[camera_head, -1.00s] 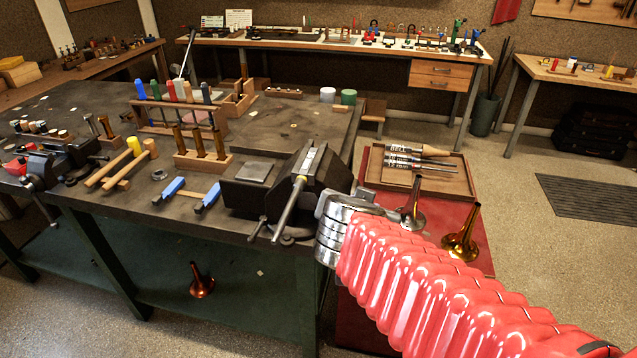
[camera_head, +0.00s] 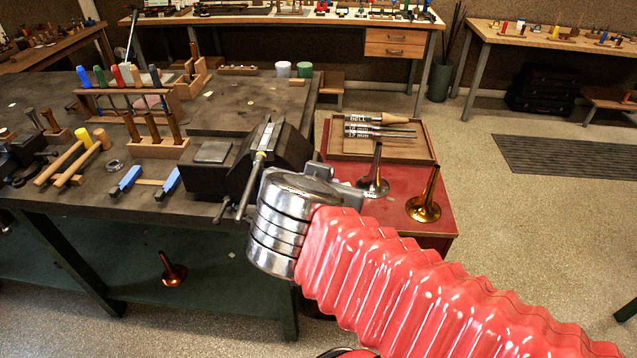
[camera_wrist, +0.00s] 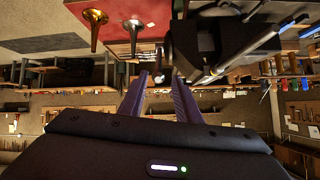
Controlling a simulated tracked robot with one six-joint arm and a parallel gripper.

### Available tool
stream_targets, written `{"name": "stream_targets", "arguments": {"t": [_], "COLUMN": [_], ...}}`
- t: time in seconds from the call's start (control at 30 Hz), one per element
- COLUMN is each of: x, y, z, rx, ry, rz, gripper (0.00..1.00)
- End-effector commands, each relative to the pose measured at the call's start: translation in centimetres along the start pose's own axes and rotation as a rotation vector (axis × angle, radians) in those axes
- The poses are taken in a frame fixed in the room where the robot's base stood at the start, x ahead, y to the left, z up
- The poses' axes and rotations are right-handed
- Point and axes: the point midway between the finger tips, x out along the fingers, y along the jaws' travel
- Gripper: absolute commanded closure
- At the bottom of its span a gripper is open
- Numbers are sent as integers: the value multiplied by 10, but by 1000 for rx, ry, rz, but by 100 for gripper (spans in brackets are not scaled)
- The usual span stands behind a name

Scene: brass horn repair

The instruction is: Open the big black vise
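The big black vise (camera_head: 280,150) stands at the near right corner of the dark workbench. Its light metal bar (camera_head: 250,185) slants down along its front. In the wrist view, which is upside down, the vise (camera_wrist: 222,35) is at upper right, with dark round parts just beyond my fingertips. My gripper (camera_wrist: 160,82) has its two purple fingers apart, with nothing clearly between them. In the head view my silver wrist is just in front and to the right of the vise, and hides the fingertips. I cannot tell whether the fingers touch the vise.
A red-topped cabinet (camera_head: 400,215) right of the vise bears a wooden tray (camera_head: 385,150) of tools and two upright bells, one silver (camera_head: 374,180), one brass (camera_head: 424,205). Blue-handled pliers (camera_head: 145,183) and mallets (camera_head: 75,165) lie left. Floor at right is open.

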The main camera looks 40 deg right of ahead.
Motion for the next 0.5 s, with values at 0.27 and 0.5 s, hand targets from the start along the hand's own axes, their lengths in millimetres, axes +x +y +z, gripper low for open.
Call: {"name": "stream_targets", "arguments": {"t": [0.27,0.5], "x": [-10,-10], "y": [0,0], "z": [0,0], "rx": [1,0], "ry": [-1,-1], "rz": [-1,-2], "gripper": [70,70]}}
